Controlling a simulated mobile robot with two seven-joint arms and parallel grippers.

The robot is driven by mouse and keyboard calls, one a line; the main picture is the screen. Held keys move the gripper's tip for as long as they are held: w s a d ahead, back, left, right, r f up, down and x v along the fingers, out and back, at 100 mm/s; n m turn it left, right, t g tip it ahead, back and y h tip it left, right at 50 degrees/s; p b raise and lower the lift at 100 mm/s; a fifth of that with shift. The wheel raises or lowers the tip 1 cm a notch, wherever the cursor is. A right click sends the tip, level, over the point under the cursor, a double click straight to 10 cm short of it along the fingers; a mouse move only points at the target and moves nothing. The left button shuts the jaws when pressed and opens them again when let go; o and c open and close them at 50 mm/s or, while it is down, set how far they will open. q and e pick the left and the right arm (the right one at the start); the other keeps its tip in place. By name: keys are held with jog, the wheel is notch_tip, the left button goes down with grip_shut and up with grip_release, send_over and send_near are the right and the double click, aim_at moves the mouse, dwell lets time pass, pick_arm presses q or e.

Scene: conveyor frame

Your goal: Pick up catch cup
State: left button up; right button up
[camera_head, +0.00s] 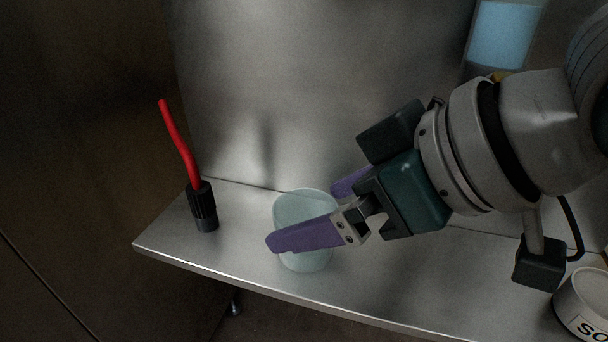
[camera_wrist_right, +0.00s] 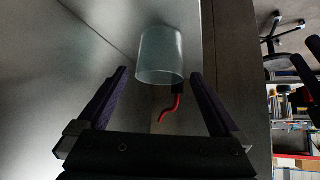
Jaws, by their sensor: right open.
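The catch cup, a pale translucent cup (camera_head: 305,205), stands on the metal shelf in the head view. It also shows in the right wrist view (camera_wrist_right: 160,55), ahead of and between the fingertips. My right gripper (camera_head: 305,212) comes in from the right with purple fingers. It is open, with one finger in front of the cup and the other behind its right side. The near finger hides part of the cup's front. In the right wrist view the open fingers (camera_wrist_right: 158,75) flank the space just short of the cup. My left gripper is not in view.
The metal shelf (camera_head: 400,290) has a free front edge. A black-handled tool with a red tube (camera_head: 203,207) stands left of the cup. A blue-labelled container (camera_head: 505,35) is at the back right, and a white round container (camera_head: 583,300) is at the lower right.

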aim_at(287, 221)
jog(key=b+x, duration=0.1)
jog(key=x, duration=0.5)
jog(key=shift+w+a+b, duration=0.1)
jog(key=shift+b, duration=0.3)
jog(key=shift+c, duration=0.2)
jog(key=c, duration=1.3)
jog(key=shift+o, duration=0.2)
